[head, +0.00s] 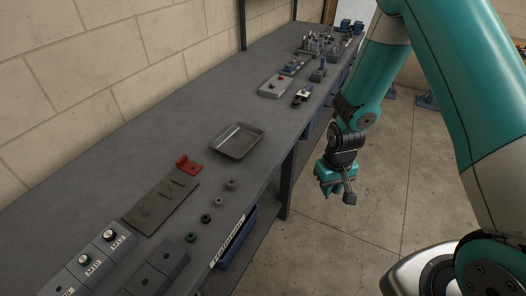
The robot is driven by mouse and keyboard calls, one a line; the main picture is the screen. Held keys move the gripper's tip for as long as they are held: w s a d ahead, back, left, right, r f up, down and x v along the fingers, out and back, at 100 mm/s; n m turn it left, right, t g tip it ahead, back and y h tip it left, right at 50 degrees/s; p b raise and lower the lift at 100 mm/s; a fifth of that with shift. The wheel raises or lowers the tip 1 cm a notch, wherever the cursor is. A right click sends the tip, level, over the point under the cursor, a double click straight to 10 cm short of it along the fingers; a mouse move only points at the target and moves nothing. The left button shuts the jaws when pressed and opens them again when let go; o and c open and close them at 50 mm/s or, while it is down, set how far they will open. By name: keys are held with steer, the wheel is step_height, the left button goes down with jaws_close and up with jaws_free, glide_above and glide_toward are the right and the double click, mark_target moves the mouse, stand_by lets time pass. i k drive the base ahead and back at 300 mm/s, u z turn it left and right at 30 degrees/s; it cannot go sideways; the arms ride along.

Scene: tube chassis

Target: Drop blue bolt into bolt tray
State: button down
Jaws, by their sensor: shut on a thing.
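The bolt tray (238,143), a shallow grey metal tray, lies on the workbench in the head view and looks empty. My gripper (338,189) hangs to the right of the tray, out past the bench's front edge and over the floor. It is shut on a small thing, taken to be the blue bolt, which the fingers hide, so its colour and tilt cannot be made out. No loose blue bolt shows on the bench.
A red bracket (188,165) and a dark plate (161,204) lie on the near side of the tray, with several small grey and dark rings (219,202) beside them. Labelled grey blocks (110,237) stand nearer. Bare bench surrounds the tray; tools stand farther back.

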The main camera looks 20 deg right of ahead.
mark_target(244, 142)
steer(key=z, duration=0.45)
steer(key=k, duration=1.05)
steer(key=z, duration=0.9)
steer(key=i, duration=1.6)
steer(key=u, duration=1.5)
steer(key=i, duration=1.05)
steer(key=u, duration=0.3)
